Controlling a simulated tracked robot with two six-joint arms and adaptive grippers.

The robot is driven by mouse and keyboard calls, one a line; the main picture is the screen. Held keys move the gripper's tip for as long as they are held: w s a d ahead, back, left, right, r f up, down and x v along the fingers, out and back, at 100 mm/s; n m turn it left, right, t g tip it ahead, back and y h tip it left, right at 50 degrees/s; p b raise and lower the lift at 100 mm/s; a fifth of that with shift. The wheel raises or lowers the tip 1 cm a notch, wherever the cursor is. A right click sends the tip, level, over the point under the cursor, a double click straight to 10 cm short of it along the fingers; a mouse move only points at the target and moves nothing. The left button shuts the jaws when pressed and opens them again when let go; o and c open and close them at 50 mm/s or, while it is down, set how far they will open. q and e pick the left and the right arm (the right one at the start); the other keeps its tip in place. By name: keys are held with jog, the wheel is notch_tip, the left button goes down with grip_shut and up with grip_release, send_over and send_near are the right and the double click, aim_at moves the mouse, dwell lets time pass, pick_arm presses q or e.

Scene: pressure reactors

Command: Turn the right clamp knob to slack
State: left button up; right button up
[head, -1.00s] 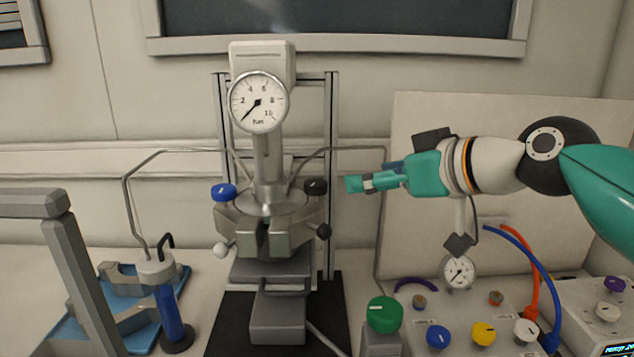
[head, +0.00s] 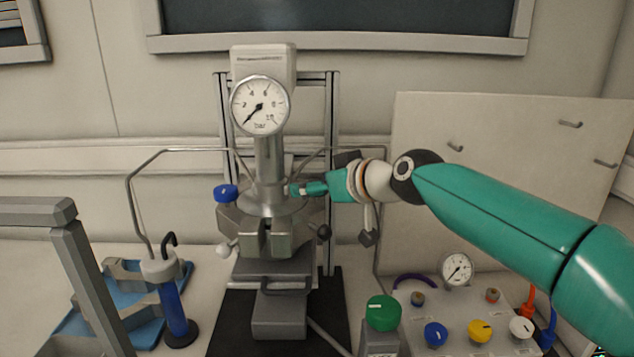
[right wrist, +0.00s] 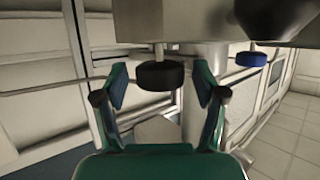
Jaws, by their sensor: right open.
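The reactor (head: 266,205) stands at the centre with a blue knob (head: 226,192) on its left side. The black right clamp knob (right wrist: 162,76) shows in the right wrist view, between the two fingertips in the picture. In the head view my right gripper (head: 300,190) is at the reactor's right side and hides this knob. My right gripper is open, with gaps between both fingers and the knob in the right wrist view. I cannot tell whether the fingertips reach fully around it. The blue knob also shows in the right wrist view (right wrist: 251,58). My left gripper is out of view.
A pressure gauge (head: 260,105) sits on the reactor's top. A black ball-ended handle (head: 323,232) is below my right gripper. A thin metal pipe (head: 352,149) runs behind it. A panel of coloured knobs (head: 410,335) is at the lower right.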

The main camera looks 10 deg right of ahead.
jog(key=shift+d, duration=0.1)
jog(key=c, duration=1.2)
